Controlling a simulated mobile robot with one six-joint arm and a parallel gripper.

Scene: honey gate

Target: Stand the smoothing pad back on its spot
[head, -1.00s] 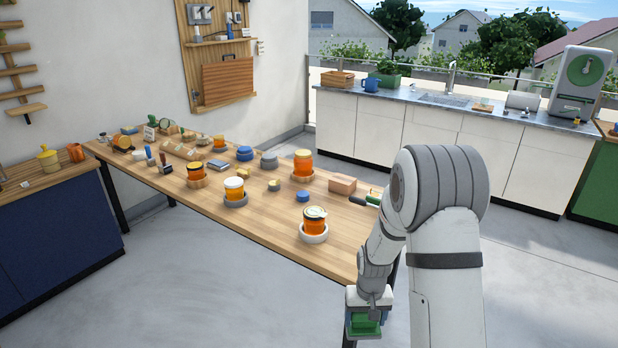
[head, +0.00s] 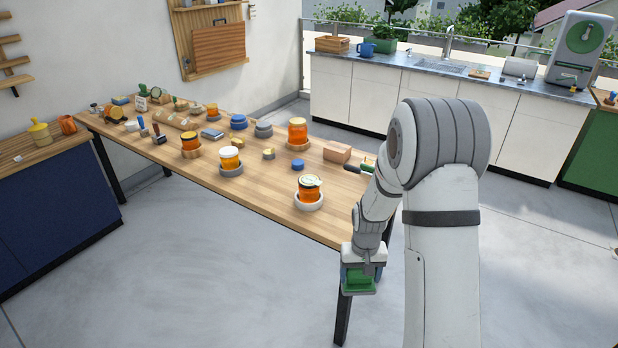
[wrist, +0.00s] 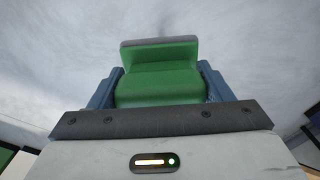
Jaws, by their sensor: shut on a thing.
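The smoothing pad (wrist: 160,75) is a green block with a grey layer along its far edge in the wrist view. My gripper (head: 358,279) is shut on it, with a blue finger on each side. In the head view the green pad (head: 358,284) hangs below my wrist, beyond the near right end of the wooden table (head: 270,205), with grey floor behind it. I cannot tell which place on the table is the pad's spot.
A honey jar (head: 308,190) in a white ring stands nearest the arm on the table. More jars, lids and tools crowd the middle and left. A cardboard-coloured box (head: 337,152) lies near the right edge. A blue cabinet (head: 60,210) stands left, and the floor in front is clear.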

